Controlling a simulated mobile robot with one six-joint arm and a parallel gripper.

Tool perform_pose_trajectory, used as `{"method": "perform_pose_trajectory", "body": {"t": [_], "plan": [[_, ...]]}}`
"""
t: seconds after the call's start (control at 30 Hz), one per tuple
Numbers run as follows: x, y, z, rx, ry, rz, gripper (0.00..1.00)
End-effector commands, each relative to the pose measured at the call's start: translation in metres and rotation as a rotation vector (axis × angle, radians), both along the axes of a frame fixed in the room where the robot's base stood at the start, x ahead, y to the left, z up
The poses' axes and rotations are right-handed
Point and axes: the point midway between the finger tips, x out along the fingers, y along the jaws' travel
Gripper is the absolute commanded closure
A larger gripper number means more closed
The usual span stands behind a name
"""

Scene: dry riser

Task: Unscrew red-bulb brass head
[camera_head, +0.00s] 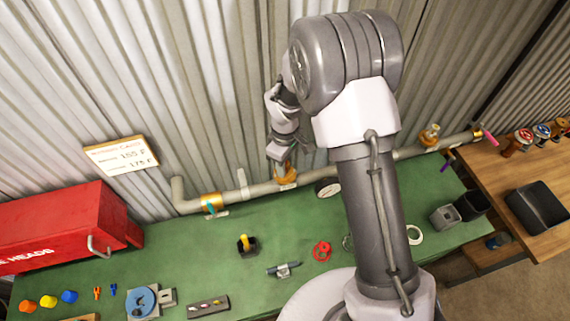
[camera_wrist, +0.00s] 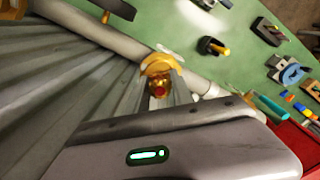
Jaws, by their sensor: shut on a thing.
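The red-bulb brass head (camera_wrist: 158,90) is in the middle of the wrist view, its red bulb facing the camera. It sits at an orange-gold fitting on the grey pipe (camera_wrist: 115,38). My gripper (camera_wrist: 161,84) has its grey fingers on either side of the head and is shut on it. In the head view my gripper (camera_head: 281,152) is at the pipe (camera_head: 255,189), just above a brass fitting (camera_head: 287,175). The head itself is hard to make out there, hidden by the gripper.
Corrugated wall stands close behind the pipe. A gauge (camera_head: 327,187) and another brass head (camera_head: 430,133) are on the pipe to the right. The green bench (camera_head: 200,255) holds small parts. A red box (camera_head: 65,230) stands left; a wooden table (camera_head: 500,170) stands right.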

Motion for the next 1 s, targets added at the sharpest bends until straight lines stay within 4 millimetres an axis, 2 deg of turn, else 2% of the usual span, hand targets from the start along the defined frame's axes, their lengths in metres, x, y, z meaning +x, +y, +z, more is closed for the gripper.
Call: {"method": "perform_pose_trajectory", "body": {"t": [0.2, 0.5, 0.57, 0.73, 0.8, 1.0], "plan": [[-0.0011, -0.0002, 0.001, 0.0, 0.004, 0.422, 1.0], [-0.001, -0.0002, -0.0002, -0.001, 0.003, 0.487, 1.0], [-0.0011, -0.0003, 0.001, 0.0, 0.004, 0.575, 1.0], [-0.0014, -0.0003, 0.0016, 0.0, 0.004, 0.922, 1.0], [-0.0014, -0.0003, 0.0007, 0.0, 0.004, 0.972, 1.0], [-0.0012, -0.0003, -0.0001, 0.0, 0.003, 0.976, 1.0]]}}
